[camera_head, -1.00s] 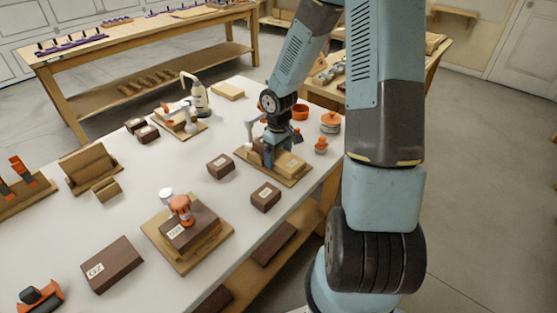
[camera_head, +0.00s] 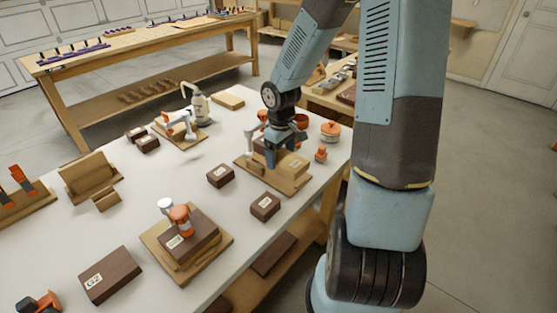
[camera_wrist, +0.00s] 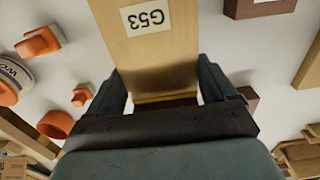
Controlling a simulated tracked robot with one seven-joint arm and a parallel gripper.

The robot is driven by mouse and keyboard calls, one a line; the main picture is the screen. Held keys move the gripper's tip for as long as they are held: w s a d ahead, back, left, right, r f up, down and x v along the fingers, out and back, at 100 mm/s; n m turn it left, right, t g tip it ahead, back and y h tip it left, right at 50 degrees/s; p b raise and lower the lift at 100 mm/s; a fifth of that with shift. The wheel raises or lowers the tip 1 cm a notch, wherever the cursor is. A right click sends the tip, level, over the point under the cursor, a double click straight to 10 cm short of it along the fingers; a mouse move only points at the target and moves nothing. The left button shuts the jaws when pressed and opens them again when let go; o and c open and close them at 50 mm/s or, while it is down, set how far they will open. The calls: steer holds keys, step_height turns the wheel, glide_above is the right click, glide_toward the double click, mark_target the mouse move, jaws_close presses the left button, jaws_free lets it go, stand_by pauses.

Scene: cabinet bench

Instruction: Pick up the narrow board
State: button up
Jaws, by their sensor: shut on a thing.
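The narrow board is a pale wooden piece labelled G53 (camera_wrist: 148,50), running up from between my fingers in the wrist view. In the head view the pale board (camera_head: 295,166) shows beside my gripper (camera_head: 274,160), over a flat wooden base (camera_head: 281,184) on the white bench. My gripper (camera_wrist: 163,85) is shut on the board, with one dark finger along each side. The fingers hide part of the board. I cannot tell from the head view how much gap lies under it.
Dark brown blocks (camera_head: 265,207) stand near the base on the white bench (camera_head: 150,185). Orange containers (camera_head: 330,131) stand close on its right.

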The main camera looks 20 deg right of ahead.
mark_target(284, 162)
steer(key=s+r, duration=0.1)
steer(key=r, duration=0.1)
steer(key=s+r, duration=0.1)
steer(key=s, duration=0.1)
steer(key=shift+r, duration=0.35)
steer(key=s+r, duration=0.3)
steer(key=s, duration=0.5)
steer(key=shift+s+r, duration=0.3)
steer(key=shift+s, duration=0.05)
steer(key=shift+a, duration=0.1)
steer(key=shift+s, duration=0.2)
